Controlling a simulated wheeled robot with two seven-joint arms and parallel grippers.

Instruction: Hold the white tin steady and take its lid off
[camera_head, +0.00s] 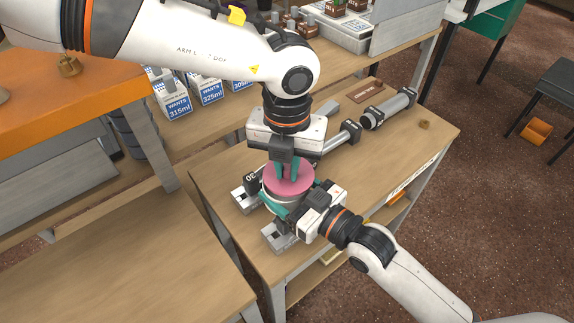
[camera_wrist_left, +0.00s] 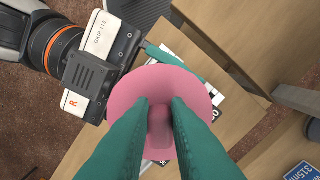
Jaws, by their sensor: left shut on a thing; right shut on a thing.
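The white tin (camera_head: 268,197) stands near the left edge of the wooden bench, mostly hidden under its round pink lid (camera_head: 291,182). My left gripper (camera_head: 287,171) comes down from above, and its teal fingers are shut on the lid's knob. In the left wrist view the pink knob (camera_wrist_left: 160,128) sits between the two fingers, and the lid (camera_wrist_left: 130,98) hides the tin. My right gripper (camera_head: 294,202) reaches in from the lower right, with its teal fingers shut around the tin's side below the lid. I cannot tell whether there is a gap between lid and tin.
Grey metal blocks (camera_head: 278,238) flank the tin on the bench (camera_head: 400,152). Grey cylinders (camera_head: 388,108) and a brown plaque (camera_head: 365,92) lie farther back. Labelled boxes (camera_head: 208,92) stand behind my left arm.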

